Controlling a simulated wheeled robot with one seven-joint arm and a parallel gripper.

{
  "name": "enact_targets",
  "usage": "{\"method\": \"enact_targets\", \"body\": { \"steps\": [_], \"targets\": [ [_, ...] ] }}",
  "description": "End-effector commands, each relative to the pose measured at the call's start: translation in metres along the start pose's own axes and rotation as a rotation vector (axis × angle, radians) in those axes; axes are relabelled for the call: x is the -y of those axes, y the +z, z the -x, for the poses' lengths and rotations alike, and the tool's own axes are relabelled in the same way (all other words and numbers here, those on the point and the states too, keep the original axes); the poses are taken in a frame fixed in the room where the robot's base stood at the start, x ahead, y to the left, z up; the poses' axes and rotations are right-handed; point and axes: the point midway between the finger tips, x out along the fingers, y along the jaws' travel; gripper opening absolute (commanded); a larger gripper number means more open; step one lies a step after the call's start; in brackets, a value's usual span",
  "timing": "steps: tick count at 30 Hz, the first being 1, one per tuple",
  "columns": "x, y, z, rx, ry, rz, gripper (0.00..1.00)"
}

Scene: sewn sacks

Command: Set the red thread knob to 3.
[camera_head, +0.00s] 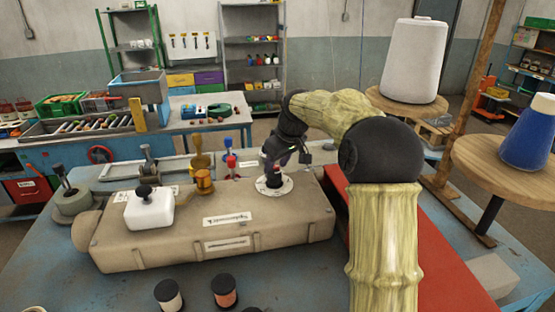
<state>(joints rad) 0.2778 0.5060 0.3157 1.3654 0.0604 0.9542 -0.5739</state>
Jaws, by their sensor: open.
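A tan machine housing (160,240) lies across the blue bench. Near its right end is a round white dial plate (286,187) with small markings too small to read. My gripper (274,172) is over this dial, pointing down with its fingers around or just above the dial's centre. Its jaws are open. The knob at the dial's centre is mostly hidden by the gripper, so its colour and setting cannot be told.
A white block with a black knob (149,210) and a brass post (204,180) stand on the housing's left. Two dark-capped spools (169,295) (224,291) are at the front. A white cone (413,60) and a blue cone (527,132) stand on wooden discs at right.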

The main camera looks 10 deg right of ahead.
Motion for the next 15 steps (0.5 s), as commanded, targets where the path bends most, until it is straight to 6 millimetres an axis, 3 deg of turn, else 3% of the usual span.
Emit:
{"method": "enact_targets", "body": {
  "steps": [7, 14, 15],
  "targets": [
    [-0.0012, 0.0008, -0.0009, -0.001, 0.001, -0.002, 0.44],
    [-0.0019, 0.001, -0.0006, -0.001, 0.002, -0.003, 0.01],
    [-0.0019, 0.001, -0.0006, -0.001, 0.002, -0.003, 0.0]
  ]
}}
